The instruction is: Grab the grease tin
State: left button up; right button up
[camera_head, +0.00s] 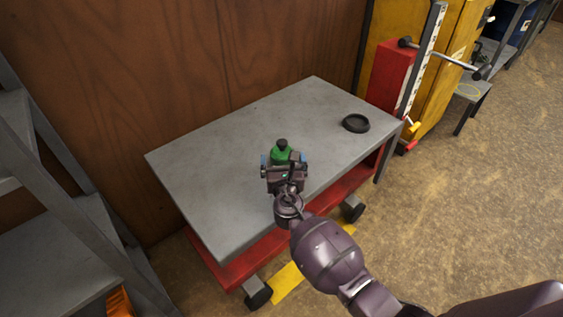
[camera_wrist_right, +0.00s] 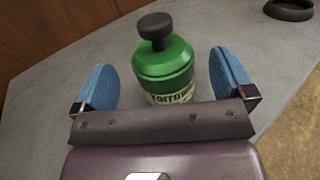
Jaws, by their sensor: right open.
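The grease tin, a green canister with a dark knob on top and a pale lettered label, stands upright on the grey tabletop; it shows in the head view (camera_head: 281,152) and the wrist view (camera_wrist_right: 164,66). My right gripper (camera_head: 284,160) is open at the near side of the tin. In the right wrist view its blue finger pads (camera_wrist_right: 163,82) stand to the left and right of the tin, with a visible gap on each side. The gripper hides the tin's lower part in the head view. My left gripper is not in view.
A black ring-shaped dish (camera_head: 356,123) lies at the table's right end. The grey-topped red cart (camera_head: 215,190) stands against a wooden wall. A red post with a crank (camera_head: 396,75) rises behind its right corner. Grey shelving (camera_head: 60,215) stands left. The tabletop around the tin is clear.

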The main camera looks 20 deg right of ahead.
aim_at(282, 149)
jog(key=x, duration=0.3)
jog(key=shift+w+f+b, duration=0.1)
jog(key=shift+f+b, duration=0.1)
jog(key=shift+b, duration=0.15)
jog(key=shift+w+d+r, duration=0.2)
jog(key=shift+w, duration=0.1)
jog(key=c, duration=1.2)
